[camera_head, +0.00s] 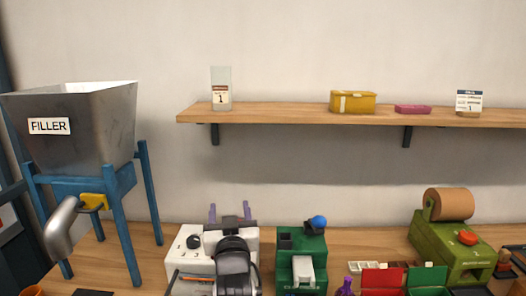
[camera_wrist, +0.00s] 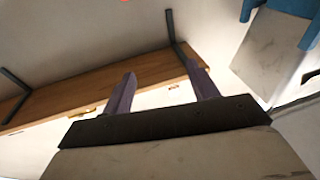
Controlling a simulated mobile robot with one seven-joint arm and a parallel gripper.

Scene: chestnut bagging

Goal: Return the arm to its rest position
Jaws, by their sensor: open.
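My gripper (camera_head: 230,213) is at the lower centre of the head view, with its two purple fingers pointing up and apart. In the wrist view my gripper (camera_wrist: 160,88) is open, with nothing between the fingers. My dark wrist and arm show below the fingers in the head view, in front of a white machine (camera_head: 188,262) and hiding part of it. The gripper appears below the wooden shelf in the head view. I cannot tell its exact distance from the machine.
A metal filler hopper (camera_head: 90,140) on blue legs stands left. The wall shelf (camera_head: 290,115) holds a bag and small boxes. A green device (camera_head: 301,245) with a blue knob is right of the arm. A green roll dispenser (camera_head: 450,250) stands far right. The wall below the shelf is bare.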

